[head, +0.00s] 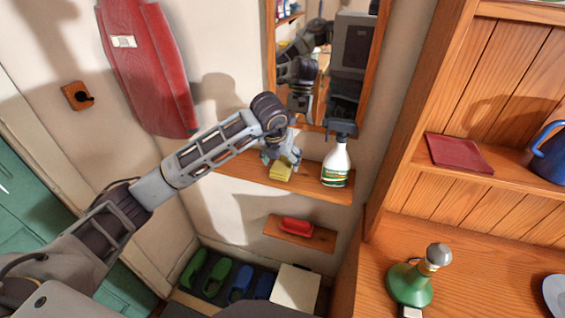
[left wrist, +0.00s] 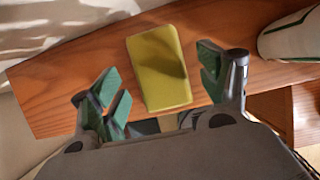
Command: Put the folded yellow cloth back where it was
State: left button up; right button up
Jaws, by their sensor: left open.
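The folded yellow cloth (head: 281,170) lies on the wooden shelf (head: 232,170) under the mirror. In the left wrist view the cloth (left wrist: 160,68) is a flat yellow-green block on the shelf board (left wrist: 75,92), partly in shadow. My left gripper (head: 282,160) is at the cloth, with its arm reaching in from the left. In the left wrist view its green-padded fingers (left wrist: 163,85) are spread, one on each side of the cloth. Whether they touch the cloth is hard to tell. My right gripper is not in view.
A white spray bottle (head: 336,163) with a dark head stands on the same shelf, close right of the cloth. The mirror (head: 325,65) is just behind. A smaller shelf below holds a red object (head: 296,226). A green flask (head: 411,285) stands on the right counter.

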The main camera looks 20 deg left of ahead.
pick_arm(q)
jog(key=v, duration=1)
jog(key=shift+b, duration=0.45)
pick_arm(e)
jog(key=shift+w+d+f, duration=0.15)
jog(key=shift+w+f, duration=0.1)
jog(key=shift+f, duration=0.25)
pick_arm(q)
jog(key=shift+s+f, duration=0.1)
jog(key=shift+s, duration=0.05)
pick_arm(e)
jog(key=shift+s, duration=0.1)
